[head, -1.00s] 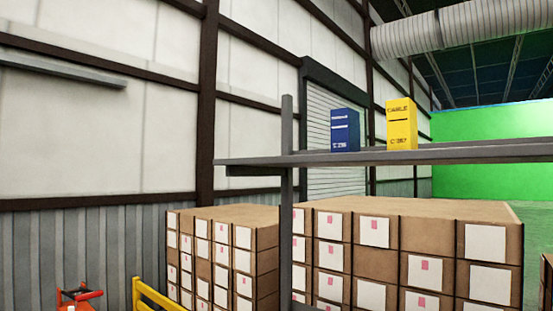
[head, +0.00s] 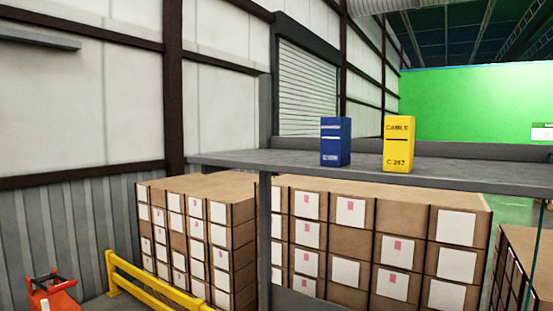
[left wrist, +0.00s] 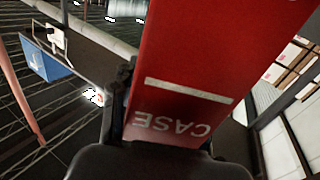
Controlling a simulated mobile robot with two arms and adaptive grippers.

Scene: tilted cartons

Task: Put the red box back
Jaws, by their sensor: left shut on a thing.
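The red box (left wrist: 205,65) fills the middle of the left wrist view, close to the camera and slanted. It has a white stripe and the word CASE, which reads upside down. My left gripper (left wrist: 160,150) is shut on it; the dark gripper parts show at its lower end. The red box and my left gripper are not in the head view. My right gripper is in neither view. In the head view, a grey shelf (head: 230,162) carries a blue box (head: 335,142) and, to its right, a yellow box (head: 398,144), both upright with a gap between them.
Stacked brown cartons (head: 320,240) stand below and behind the shelf. A grey post (head: 264,140) rises at the shelf's left end. A yellow rail (head: 150,288) and an orange cart (head: 52,297) are at lower left. The shelf right of the yellow box looks clear.

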